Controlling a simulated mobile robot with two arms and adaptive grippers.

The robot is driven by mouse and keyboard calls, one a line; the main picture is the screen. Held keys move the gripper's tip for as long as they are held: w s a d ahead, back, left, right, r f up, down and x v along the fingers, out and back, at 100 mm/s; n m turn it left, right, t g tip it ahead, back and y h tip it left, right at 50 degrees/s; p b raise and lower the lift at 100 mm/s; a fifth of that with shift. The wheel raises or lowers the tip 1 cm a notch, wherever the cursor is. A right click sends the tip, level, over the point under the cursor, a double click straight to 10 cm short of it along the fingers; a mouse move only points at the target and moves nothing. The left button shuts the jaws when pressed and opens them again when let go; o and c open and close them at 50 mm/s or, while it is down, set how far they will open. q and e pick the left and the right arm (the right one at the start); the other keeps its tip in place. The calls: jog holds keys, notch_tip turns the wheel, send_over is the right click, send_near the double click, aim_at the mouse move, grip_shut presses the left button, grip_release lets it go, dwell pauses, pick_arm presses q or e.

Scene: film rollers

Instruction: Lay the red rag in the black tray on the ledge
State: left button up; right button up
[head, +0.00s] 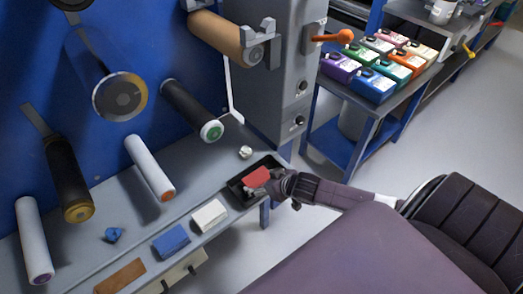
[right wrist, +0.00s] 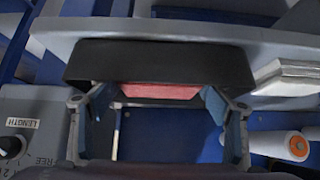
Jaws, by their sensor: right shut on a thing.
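The red rag (head: 256,177) shows as a flat folded piece over the black tray (head: 236,190) at the right end of the grey ledge (head: 205,224). My right gripper (head: 268,187) is at the tray's front right edge, shut on the rag. In the right wrist view the rag (right wrist: 160,91) spans between the two fingers of my right gripper (right wrist: 160,98), against the dark tray (right wrist: 160,62). I cannot tell whether the rag touches the tray floor. My left gripper is not in view.
A white cloth (head: 209,215), a blue cloth (head: 171,242) and a brown piece (head: 121,277) lie along the ledge left of the tray. A crumpled white piece (head: 245,152) lies behind it. Several rollers stick out from the blue panel (head: 60,110) above.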

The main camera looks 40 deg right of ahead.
jog(key=shift+f, duration=0.5)
